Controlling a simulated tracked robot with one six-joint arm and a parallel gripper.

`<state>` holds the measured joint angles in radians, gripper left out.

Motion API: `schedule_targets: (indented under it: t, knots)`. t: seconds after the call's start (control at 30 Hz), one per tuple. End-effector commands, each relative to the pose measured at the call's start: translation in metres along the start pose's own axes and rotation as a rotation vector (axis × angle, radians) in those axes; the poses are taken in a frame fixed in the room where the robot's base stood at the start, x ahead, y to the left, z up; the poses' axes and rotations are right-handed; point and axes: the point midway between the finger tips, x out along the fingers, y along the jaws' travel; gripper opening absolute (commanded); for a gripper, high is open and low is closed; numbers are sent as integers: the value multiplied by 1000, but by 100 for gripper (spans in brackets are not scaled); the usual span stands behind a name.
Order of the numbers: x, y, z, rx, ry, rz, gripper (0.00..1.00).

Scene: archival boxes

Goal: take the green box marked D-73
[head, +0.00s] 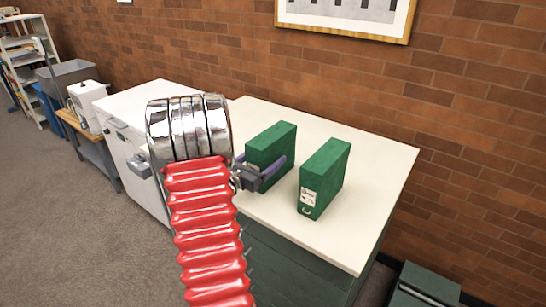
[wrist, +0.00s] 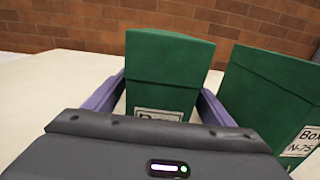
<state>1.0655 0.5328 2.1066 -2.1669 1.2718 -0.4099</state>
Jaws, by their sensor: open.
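Two green archival boxes stand upright on a white-topped cabinet. The left green box (head: 271,146) is between the open purple jaws of my gripper (head: 267,172). In the wrist view this box (wrist: 165,75) stands in the middle with one jaw along each side. Whether the jaws touch it I cannot tell. Only the top of its label (wrist: 158,114) shows; its code is hidden behind my gripper body. The right green box (head: 325,176) stands apart, and in the wrist view its label (wrist: 302,143) appears to read N-75.
The white cabinet top (head: 300,240) is clear in front of and around the boxes. A brick wall (head: 470,130) with a framed picture (head: 345,15) rises behind. A white unit (head: 135,145) adjoins on the left. A dark green container (head: 425,285) stands at lower right.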

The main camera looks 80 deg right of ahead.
Motion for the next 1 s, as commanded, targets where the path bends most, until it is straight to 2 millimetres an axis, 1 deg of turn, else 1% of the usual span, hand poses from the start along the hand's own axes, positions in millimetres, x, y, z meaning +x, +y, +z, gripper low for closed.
schedule_targets:
  t: [0.13, 1.0]
  knots:
    - [0, 0, 0, 0, 0, 0, 76]
    - [0, 0, 0, 0, 0, -1, 15]
